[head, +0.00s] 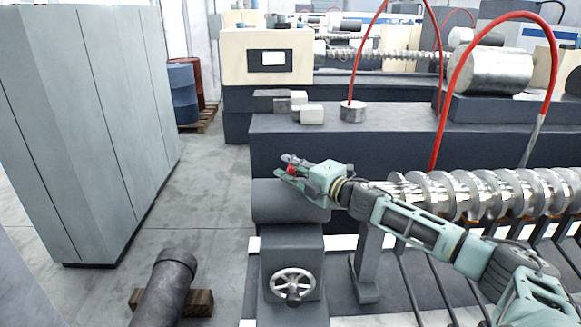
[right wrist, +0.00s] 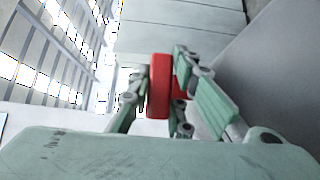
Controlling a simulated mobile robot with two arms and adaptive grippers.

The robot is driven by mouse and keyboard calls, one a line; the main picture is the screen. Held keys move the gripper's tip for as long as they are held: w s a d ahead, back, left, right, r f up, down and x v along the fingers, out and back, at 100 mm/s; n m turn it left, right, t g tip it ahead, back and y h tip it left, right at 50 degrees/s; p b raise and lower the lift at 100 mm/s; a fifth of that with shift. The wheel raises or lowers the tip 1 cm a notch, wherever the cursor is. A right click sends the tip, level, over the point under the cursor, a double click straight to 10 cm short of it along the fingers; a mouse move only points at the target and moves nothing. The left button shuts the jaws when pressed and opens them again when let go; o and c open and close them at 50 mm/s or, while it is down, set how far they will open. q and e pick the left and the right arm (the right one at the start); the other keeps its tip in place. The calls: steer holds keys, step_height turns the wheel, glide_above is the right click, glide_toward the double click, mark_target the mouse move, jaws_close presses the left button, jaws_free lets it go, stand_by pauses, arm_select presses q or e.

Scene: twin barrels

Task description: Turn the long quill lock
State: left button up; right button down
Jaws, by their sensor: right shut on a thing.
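The long quill lock shows as a small red handle (head: 291,169) at the top of the dark grey tailstock (head: 290,205), left of the middle in the head view. My right gripper (head: 287,167) is shut on this red handle, its arm coming in from the lower right. In the right wrist view the red handle (right wrist: 160,86) stands upright between the two green fingers. The fingers and the gripper body hide the rest of the lock. My left gripper is in no view.
A spoked handwheel (head: 292,285) is on the tailstock's front. A shiny screw shaft (head: 480,192) lies to the right under my right arm. A tall grey cabinet (head: 90,120) stands left. A dark cylinder (head: 165,285) lies on wood at the front. The floor (head: 215,215) between is clear.

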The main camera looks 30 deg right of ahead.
steer(key=shift+f+m+h, duration=0.1)
steer(key=shift+m+h, duration=0.2)
steer(key=shift+h, duration=0.2)
steer(key=m+h, duration=0.2)
steer(key=h, duration=0.1)
steer(key=m+h+b, duration=0.1)
steer(key=h, duration=0.1)
steer(key=m+h, duration=0.2)
steer(key=h, duration=0.1)
steer(key=shift+a+m+g+h+b, duration=0.15)
steer(key=shift+m+g+h+b, duration=0.15)
steer(key=m+g+h+b, duration=0.1)
steer(key=m+h, duration=0.1)
steer(key=m+g+h+b, duration=0.1)
steer(key=h, duration=0.2)
steer(key=shift+f+m+g, duration=0.15)
steer(key=shift+m+g, duration=0.15)
steer(key=shift+m, duration=0.1)
steer(key=m+g+h+b, duration=0.4)
steer(key=m+g+h, duration=0.1)
steer(key=g, duration=0.1)
steer(key=shift+b, duration=0.4)
steer(key=shift+m+g+h+b, duration=0.8)
steer(key=shift+m+g+b, duration=0.5)
steer(key=shift+g, duration=0.7)
steer(key=shift+r, duration=0.2)
steer(key=c, duration=1.6)
jaws_free()
